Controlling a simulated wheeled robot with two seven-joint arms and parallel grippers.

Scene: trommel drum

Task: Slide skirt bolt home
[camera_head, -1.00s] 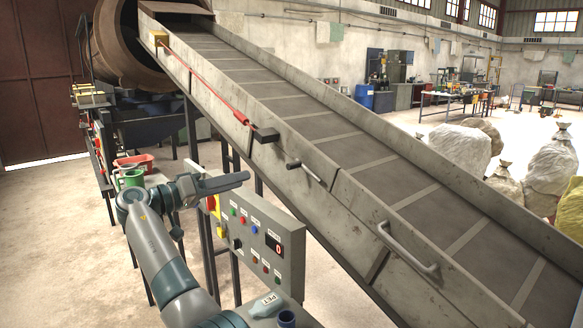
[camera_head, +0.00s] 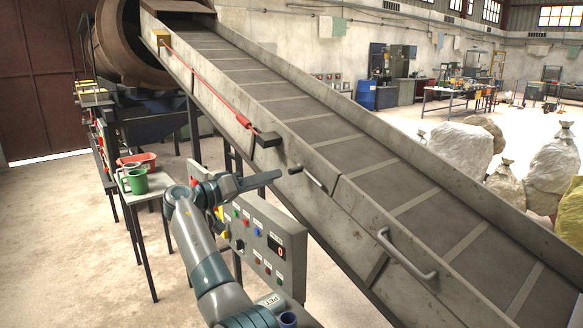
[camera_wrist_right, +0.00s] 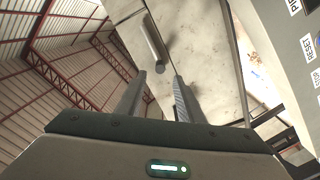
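The skirt bolt (camera_head: 308,176), a short bar with a dark end, lies along the grey side skirt (camera_head: 343,209) of the conveyor. My right gripper (camera_head: 277,177) is just left of the bolt's dark end, pointing toward it; the head view does not show clear contact. In the right wrist view a rounded bar (camera_wrist_right: 153,42), seemingly the bolt, lies beyond the fingertips against the pale skirt panel (camera_wrist_right: 190,40). The right gripper's fingers (camera_wrist_right: 155,82) are apart with nothing visibly between them. My left gripper is not in view.
A control panel (camera_head: 247,228) with buttons stands below my right gripper. A U-shaped handle (camera_head: 407,258) sits farther down the skirt, and a red rod (camera_head: 208,87) runs up it. A green mug (camera_head: 136,181) and red tub (camera_head: 138,161) stand on a table at left.

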